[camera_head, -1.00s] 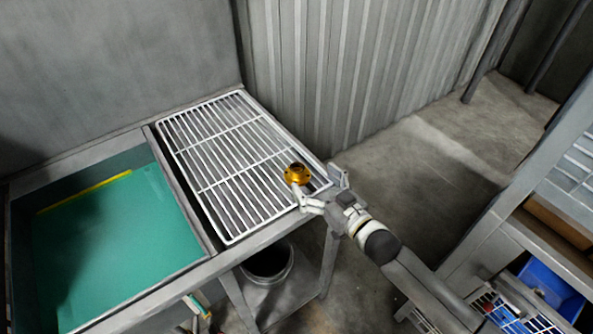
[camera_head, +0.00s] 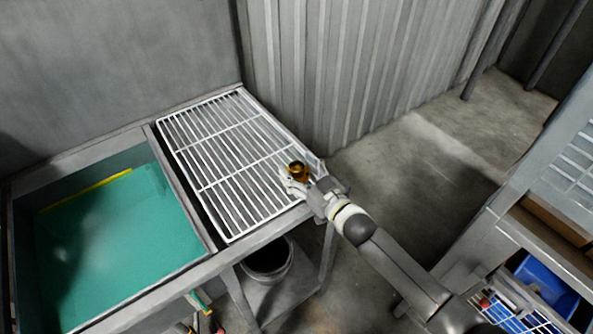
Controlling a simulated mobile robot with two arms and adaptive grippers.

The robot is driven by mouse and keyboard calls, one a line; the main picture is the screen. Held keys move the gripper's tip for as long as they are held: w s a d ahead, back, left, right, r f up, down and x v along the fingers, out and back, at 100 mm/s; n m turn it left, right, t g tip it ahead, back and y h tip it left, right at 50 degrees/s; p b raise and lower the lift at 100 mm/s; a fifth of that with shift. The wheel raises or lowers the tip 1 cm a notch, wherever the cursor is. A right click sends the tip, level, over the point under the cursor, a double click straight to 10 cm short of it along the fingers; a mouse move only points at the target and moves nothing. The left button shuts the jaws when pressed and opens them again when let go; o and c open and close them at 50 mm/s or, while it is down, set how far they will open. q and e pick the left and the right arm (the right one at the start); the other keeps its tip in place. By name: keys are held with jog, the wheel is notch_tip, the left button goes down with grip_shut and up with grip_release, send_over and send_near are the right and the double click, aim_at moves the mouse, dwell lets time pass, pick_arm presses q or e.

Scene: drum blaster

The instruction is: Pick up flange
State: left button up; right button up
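The flange (camera_head: 297,168) is a small golden, round part with a raised ring. It sits near the right end of the white wire rack (camera_head: 211,188). My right gripper (camera_head: 303,172) has come in from the lower right and is at the flange, with one finger at its left front side and the other to its right. The fingers look spread around it, and I cannot tell if they touch it. The flange's lower front is partly hidden by the gripper. My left gripper is not in view.
A basin (camera_head: 120,215) with a green bottom lies left of the rack. A dark bucket (camera_head: 268,262) stands under the bench. A shelf with a blue bin (camera_head: 545,284) is at the lower right. Corrugated metal wall (camera_head: 330,70) rises behind. Floor between bench and shelf is clear.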

jog(key=shift+r, duration=0.1)
jog(key=c, duration=0.7)
